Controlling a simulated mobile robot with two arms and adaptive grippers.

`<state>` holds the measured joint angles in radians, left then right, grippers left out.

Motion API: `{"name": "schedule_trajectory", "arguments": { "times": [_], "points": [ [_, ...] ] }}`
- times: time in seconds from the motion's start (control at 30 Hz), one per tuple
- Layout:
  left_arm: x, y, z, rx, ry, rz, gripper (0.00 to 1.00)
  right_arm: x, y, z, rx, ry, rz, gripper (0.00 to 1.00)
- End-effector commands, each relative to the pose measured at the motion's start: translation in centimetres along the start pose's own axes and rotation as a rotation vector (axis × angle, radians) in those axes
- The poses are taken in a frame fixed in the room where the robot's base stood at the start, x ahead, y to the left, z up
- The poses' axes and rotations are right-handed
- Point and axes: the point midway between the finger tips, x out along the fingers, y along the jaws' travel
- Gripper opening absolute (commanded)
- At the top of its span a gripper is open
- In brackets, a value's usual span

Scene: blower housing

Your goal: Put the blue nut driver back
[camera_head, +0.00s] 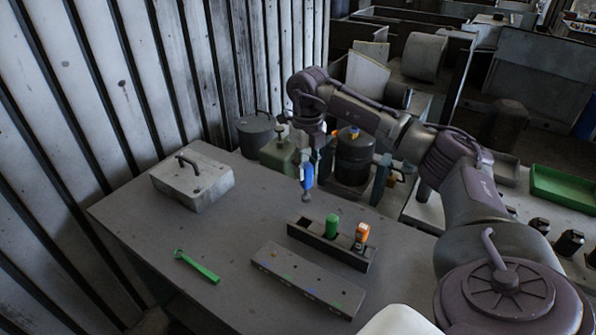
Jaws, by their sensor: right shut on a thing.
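The blue nut driver (308,176) hangs roughly upright below my right gripper (311,160), which is shut on it. Its lower end is above the table, over the left end of a dark rack (333,252). The rack holds a green-handled tool (331,225) near its middle and an orange-handled tool (361,233) towards its right end. The left end of the rack shows no handle. My fingers are small in the picture and partly hidden by the wrist. My left gripper is not in view.
A grey block (300,280) with small holes and coloured marks lies in front of the rack. A green wrench (196,266) lies at the table's left front. The table's left middle is clear.

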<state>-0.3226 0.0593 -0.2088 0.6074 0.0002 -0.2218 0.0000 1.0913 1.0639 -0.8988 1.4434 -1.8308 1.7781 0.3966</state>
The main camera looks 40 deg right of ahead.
Motion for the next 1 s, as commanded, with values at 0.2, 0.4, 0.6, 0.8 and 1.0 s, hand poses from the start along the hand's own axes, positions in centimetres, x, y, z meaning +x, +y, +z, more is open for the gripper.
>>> {"name": "schedule_trajectory", "arguments": {
  "times": [0.2, 0.4, 0.6, 0.8, 1.0],
  "points": [
    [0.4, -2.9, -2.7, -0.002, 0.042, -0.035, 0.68, 0.5, -0.3, 0.0, -0.011, 0.0, 0.0, 0.0],
    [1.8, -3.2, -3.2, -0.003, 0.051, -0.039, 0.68, 2.2, -0.3, 0.0, -0.01, 0.0, 0.0, 0.0],
    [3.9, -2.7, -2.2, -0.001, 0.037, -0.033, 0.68, 4.6, -0.3, 0.0, -0.009, -0.001, 0.0, 0.0],
    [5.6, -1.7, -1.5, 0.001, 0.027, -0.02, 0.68, 6.8, -0.3, 0.0, -0.009, -0.001, 0.0, 0.0],
    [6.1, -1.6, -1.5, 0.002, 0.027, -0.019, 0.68, 8.0, -0.3, 0.0, -0.009, 0.0, 0.0, 0.0]
  ]
}}
